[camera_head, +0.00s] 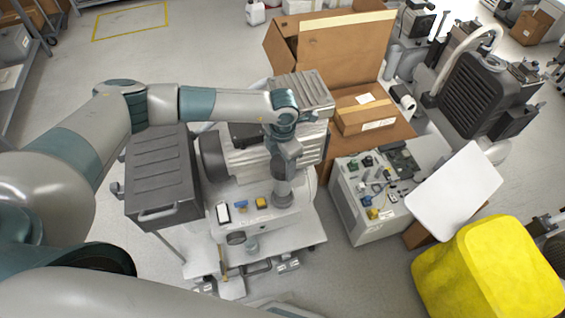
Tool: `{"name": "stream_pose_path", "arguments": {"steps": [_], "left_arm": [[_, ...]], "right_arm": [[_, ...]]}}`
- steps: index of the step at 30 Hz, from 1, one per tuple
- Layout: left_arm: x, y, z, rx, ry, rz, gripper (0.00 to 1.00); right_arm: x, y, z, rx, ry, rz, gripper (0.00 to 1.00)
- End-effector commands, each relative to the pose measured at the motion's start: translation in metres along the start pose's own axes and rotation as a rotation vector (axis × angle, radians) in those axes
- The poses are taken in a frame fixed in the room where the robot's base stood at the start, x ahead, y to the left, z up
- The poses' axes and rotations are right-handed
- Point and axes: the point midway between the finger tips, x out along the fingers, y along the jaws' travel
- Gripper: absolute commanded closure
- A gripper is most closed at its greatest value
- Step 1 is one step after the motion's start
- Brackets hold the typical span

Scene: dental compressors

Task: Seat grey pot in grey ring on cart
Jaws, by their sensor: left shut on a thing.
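My left gripper (285,168) points down over the white cart (308,236), in front of the motor. It is shut on a small grey piece, which I take to be the grey pot (283,187). The fingers partly hide the pot. A round grey rim, likely the grey ring (283,201), shows right under the pot on the cart's light top. I cannot tell whether the pot is inside the ring or just above it. My right gripper is not in view.
A grey ribbed motor (240,160) stands behind the gripper. A dark grey case (163,178) is to the left. Blue and yellow small parts (262,202) lie beside the ring.

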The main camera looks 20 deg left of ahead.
Motion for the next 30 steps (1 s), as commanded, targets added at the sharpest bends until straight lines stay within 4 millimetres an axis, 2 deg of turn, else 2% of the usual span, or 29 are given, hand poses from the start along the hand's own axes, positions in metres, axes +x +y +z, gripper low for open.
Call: {"name": "stream_pose_path", "arguments": {"steps": [10,15,24,30], "left_arm": [[0.029,0.0,0.0,0.001,-0.001,-0.001,0.92],[0.042,0.0,0.0,0.0,0.0,0.0,0.92],[0.051,0.0,0.0,0.001,-0.001,0.0,0.92],[0.051,0.0,0.0,0.0,-0.001,0.0,0.92]], "right_arm": [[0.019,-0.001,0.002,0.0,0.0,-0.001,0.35],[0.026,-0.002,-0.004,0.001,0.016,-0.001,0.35],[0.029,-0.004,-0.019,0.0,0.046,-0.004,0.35],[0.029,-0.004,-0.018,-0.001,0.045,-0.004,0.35]]}}
